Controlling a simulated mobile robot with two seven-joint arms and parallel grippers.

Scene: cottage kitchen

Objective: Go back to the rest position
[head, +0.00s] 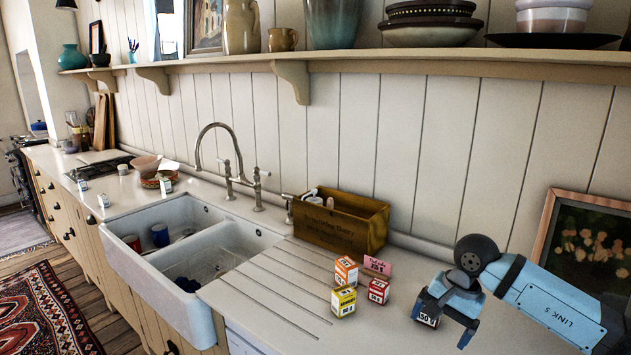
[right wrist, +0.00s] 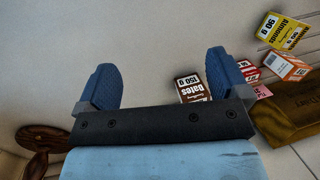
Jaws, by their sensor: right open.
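My right gripper (head: 447,316) is low over the counter at the right in the head view. In the right wrist view its two blue fingers (right wrist: 163,80) stand wide apart. A small Dates box (right wrist: 192,88) stands on the counter and shows between the fingers, nearer the right one; I cannot tell whether it is touched. In the head view this box (head: 428,319) is mostly hidden by the gripper. My left gripper is not in view.
Small boxes in yellow (head: 343,301), orange (head: 346,271) and red (head: 378,290) stand by a pink card (head: 377,265). A wooden crate (head: 341,228) is behind them. A double sink (head: 172,266) is left. A framed picture (head: 578,245) leans at right.

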